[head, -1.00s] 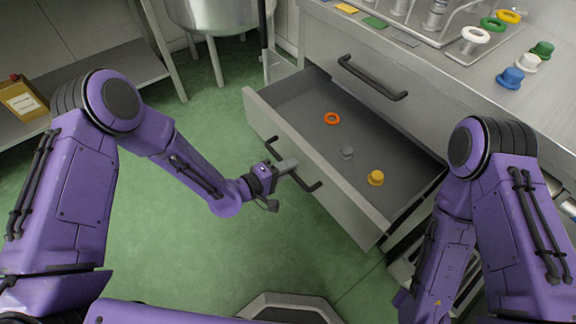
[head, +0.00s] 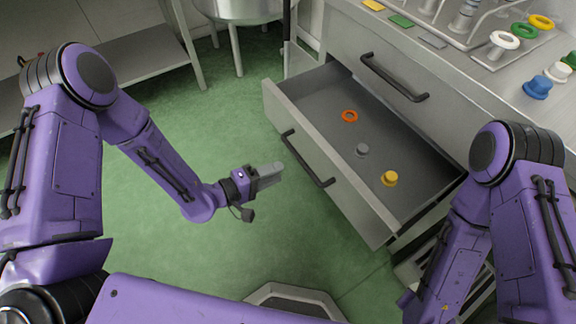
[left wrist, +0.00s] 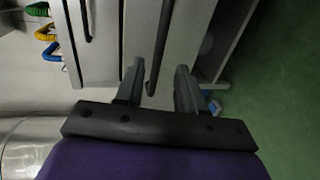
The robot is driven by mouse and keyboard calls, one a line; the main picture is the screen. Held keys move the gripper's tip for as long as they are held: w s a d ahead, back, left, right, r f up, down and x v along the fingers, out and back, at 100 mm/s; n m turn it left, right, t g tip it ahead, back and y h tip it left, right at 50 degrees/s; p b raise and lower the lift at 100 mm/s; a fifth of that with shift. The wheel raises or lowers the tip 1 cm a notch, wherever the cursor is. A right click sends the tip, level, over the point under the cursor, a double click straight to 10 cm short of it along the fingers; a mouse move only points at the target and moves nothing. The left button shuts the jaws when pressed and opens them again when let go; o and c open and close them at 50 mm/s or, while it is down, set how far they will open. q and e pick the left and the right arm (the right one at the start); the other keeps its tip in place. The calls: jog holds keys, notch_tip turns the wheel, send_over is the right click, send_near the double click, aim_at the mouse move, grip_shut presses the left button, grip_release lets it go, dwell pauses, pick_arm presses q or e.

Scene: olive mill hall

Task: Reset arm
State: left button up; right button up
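My left gripper (head: 280,170) hangs over the green floor in the head view, to the left of the open drawer's front and apart from its handle. In the left wrist view its two fingers (left wrist: 160,76) are spread with nothing held between them. The drawer (head: 330,192) is pulled out, with a dark bar handle (head: 307,160) on its front; that handle also shows beyond the fingers in the left wrist view (left wrist: 161,45). My right arm comes down at the right of the head view; its gripper is out of the picture.
In the drawer lie an orange ring (head: 350,116), a grey knob-like piece (head: 362,150) and a yellow one (head: 389,178). The steel counter (head: 480,72) above holds a rack and coloured pieces. A metal shelf (head: 140,70) stands at the back left. Green floor is clear left of the drawer.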

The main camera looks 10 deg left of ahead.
pick_arm(q)
jog(key=shift+s+a, duration=0.2)
dwell(0.4)
jog(key=s+a+f+g+y+p, duration=0.1)
jog(key=s+a+f+y+p, duration=0.25)
jog(key=a+f+y, duration=0.35)
jog(key=s+a+r+m+g+y+p, duration=0.1)
jog(key=s+a+r+g+y+p, duration=0.1)
jog(key=s, duration=0.7)
jog(key=s+a+r+g+y+p, duration=0.1)
jog(key=s+a+g+y+p, duration=0.3)
jog(key=s+a, duration=0.5)
jog(key=shift+s+r+m+y+p, duration=0.4)
jog(key=shift+s+y+p, duration=0.15)
jog(key=shift+y+p, duration=0.45)
